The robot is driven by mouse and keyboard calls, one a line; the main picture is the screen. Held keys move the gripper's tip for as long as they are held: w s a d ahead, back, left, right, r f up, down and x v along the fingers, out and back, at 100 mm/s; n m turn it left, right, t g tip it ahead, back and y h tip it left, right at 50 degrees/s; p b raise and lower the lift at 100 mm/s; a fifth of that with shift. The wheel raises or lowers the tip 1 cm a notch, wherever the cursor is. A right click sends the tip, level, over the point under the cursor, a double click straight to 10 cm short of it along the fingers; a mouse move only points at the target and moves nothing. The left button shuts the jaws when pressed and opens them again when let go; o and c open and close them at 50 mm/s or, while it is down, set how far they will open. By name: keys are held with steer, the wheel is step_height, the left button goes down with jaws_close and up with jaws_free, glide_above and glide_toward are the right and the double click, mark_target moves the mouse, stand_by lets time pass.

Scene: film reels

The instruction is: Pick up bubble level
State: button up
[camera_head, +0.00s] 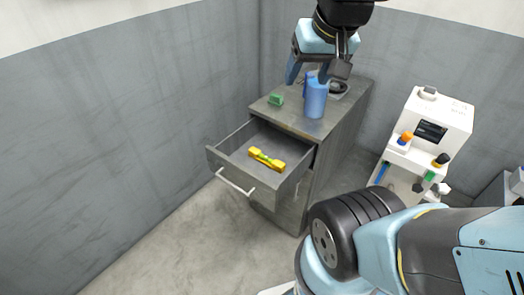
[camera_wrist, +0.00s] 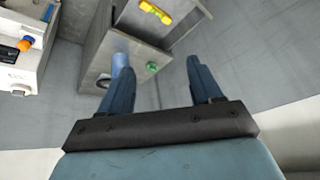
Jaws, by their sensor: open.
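The yellow bubble level (camera_head: 267,160) with a green middle lies in the open drawer (camera_head: 231,177) of a grey cabinet. It also shows at the top of the wrist view (camera_wrist: 155,12). My gripper (camera_head: 308,75) is above the cabinet top in the head view, partly hidden by my own wrist. In the wrist view its two blue fingers (camera_wrist: 157,75) are spread apart with nothing between them. The gripper is apart from the level, which lies lower and toward the drawer's front.
On the cabinet top (camera_head: 290,117) stand a blue cylinder (camera_head: 315,99), a green object (camera_head: 276,99) and a dark round object (camera_head: 338,88). A white machine (camera_head: 437,121) with a screen stands at right. Grey walls enclose the corner. Floor left of the drawer is clear.

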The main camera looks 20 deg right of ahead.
steer(key=w+a+f+m+g+y, duration=0.1)
steer(key=w+f+m+g+y, duration=0.1)
steer(key=w+f+m, duration=0.45)
steer(key=m+g+h, duration=0.2)
steer(key=m+g, duration=0.1)
steer(key=m, duration=1.8)
glide_above(266, 156)
step_height(266, 156, down, 28)
steer(key=f, duration=0.9)
steer(key=shift+w, duration=0.2)
steer(key=shift+s+f, duration=0.2)
steer(key=shift+f, duration=2.4)
steer(key=shift+c, duration=0.5)
steer(key=c, duration=1)
